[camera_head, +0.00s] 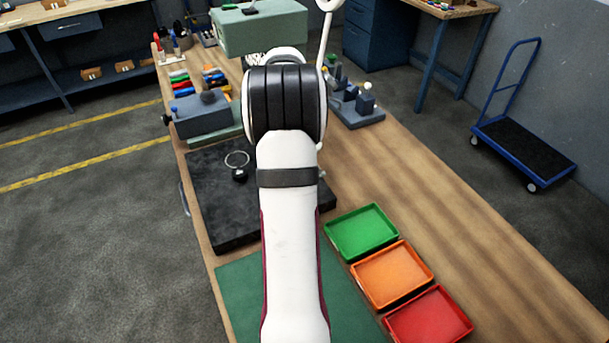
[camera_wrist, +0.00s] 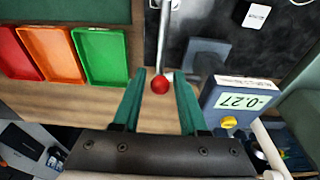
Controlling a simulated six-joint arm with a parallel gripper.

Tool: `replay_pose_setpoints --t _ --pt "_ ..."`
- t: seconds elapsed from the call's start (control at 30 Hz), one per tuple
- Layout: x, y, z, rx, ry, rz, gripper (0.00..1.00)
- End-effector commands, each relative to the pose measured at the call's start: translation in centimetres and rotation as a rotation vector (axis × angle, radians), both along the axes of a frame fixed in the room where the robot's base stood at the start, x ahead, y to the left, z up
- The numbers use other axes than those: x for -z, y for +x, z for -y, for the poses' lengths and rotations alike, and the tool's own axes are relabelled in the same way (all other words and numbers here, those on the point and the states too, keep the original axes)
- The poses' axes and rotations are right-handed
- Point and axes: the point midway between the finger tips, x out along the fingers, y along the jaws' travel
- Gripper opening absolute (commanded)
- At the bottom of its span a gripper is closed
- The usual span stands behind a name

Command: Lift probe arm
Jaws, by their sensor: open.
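The probe arm shows in the wrist view as a thin metal rod (camera_wrist: 164,35) that comes down from the top edge and ends in a red ball (camera_wrist: 160,85). My gripper (camera_wrist: 160,73) is open, with its two green fingers on either side of the ball and a gap on both sides. I cannot tell how far above or below the ball the fingertips are. A grey gauge box (camera_wrist: 229,102) with a display reading -0.27 and a yellow button is just right of my gripper. In the head view my arm hides the gripper and the rod.
Green (camera_head: 362,232), orange (camera_head: 392,274) and red (camera_head: 428,316) trays line the bench's right side. A dark plate (camera_head: 215,215) lies left of my arm, with a green mat (camera_head: 238,290) nearer. Grey fixtures (camera_head: 203,117) stand behind the plate. Bare wood is free on the right.

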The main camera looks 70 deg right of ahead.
Motion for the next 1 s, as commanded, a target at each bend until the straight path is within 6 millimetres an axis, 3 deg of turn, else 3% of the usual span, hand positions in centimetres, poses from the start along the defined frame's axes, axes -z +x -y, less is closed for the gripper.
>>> replay_pose_setpoints --t 0.1,0.27,1.0 --pt "0.0 0.0 0.0 0.0 0.0 0.0 0.39" --pt "0.0 0.0 0.0 0.0 0.0 0.0 0.12" --pt "-0.7 -1.1 1.0 0.0 -0.001 -0.001 0.12"
